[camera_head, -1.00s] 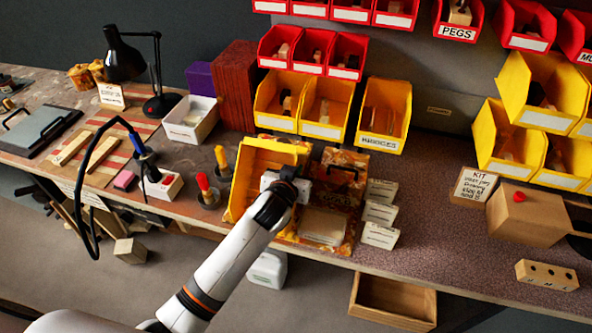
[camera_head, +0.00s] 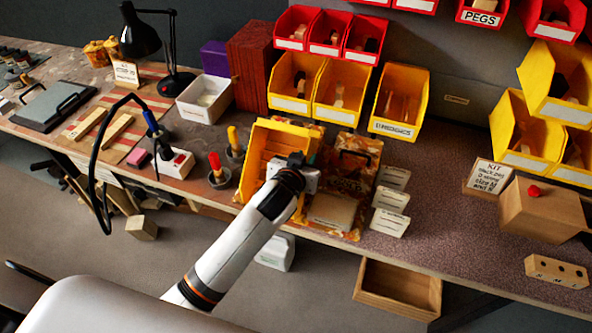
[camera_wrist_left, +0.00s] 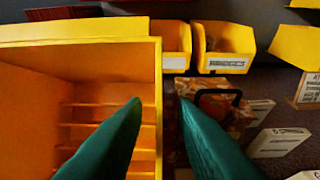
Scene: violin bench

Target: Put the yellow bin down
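The yellow bin (camera_head: 256,152) is on the bench in the head view, its open side toward me. It appears to touch the bench, though my gripper hides its lower right part. In the left wrist view the bin (camera_wrist_left: 85,32) fills the left side, with ribs inside it. My left gripper (camera_head: 298,172) is at the bin's right side. In the left wrist view its two teal fingers (camera_wrist_left: 160,105) are apart, one in front of the bin's inside, the other right of its right wall. A dark gap shows between that wall and the right finger. My right gripper is not in view.
Screwdrivers in round holders (camera_head: 218,175) stand close left. Yellow bins (camera_head: 335,92) hang behind. The bench at right (camera_head: 440,215) has free room.

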